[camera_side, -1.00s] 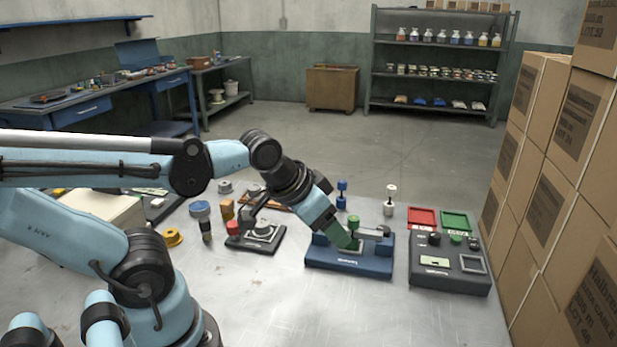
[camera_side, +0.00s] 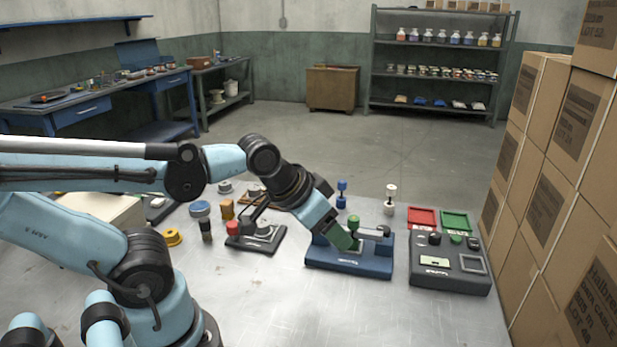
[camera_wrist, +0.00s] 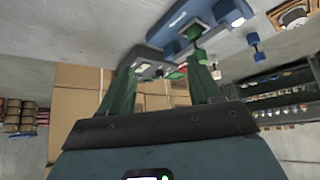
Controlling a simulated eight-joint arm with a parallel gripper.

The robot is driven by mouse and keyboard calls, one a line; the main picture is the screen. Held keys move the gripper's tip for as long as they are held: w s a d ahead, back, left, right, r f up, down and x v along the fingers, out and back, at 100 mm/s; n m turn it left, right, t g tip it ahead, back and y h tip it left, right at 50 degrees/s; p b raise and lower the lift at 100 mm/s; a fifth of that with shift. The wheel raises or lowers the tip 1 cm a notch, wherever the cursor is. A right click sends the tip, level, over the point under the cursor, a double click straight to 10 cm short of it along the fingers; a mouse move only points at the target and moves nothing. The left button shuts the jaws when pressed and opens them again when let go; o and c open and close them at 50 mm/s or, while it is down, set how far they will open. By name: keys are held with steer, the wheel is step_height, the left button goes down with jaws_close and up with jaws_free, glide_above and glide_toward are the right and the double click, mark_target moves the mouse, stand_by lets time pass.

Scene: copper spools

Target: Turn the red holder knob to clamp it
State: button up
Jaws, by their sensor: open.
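A red knob (camera_side: 232,227) sits at the left end of a black holder (camera_side: 258,246) on the bench in the side view. The holder carries a grey round part, and a dark lever stands at its back. My gripper (camera_side: 341,238) is open, its green fingers tilted down over the left part of a blue fixture (camera_side: 350,263), to the right of the red knob. Whether they touch the fixture I cannot tell. In the wrist view the two fingers of my gripper (camera_wrist: 163,62) stand apart with nothing gripped between them. The red knob cannot be made out there.
The blue fixture has a green knob (camera_side: 353,221) and a grey cylinder. A dark control box (camera_side: 450,264) stands right, before a red tray (camera_side: 422,217) and a green tray (camera_side: 456,222). Cartons (camera_side: 545,215) wall the right side. The front bench is clear.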

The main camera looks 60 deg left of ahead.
steer(key=s+a+n+g+y, duration=0.2)
steer(key=a+n, duration=0.5)
steer(key=a, duration=0.2)
steer(key=shift+s+a+n+g+y, duration=0.2)
steer(key=shift+s+n+g+y, duration=0.1)
steer(key=shift+y, duration=0.1)
steer(key=n+g+y, duration=0.2)
steer(key=n+g, duration=0.3)
steer(key=n, duration=0.5)
glide_toward(233, 224)
steer(key=shift+x, duration=4.35)
steer(key=c, duration=1)
steer(key=shift+c, duration=0.2)
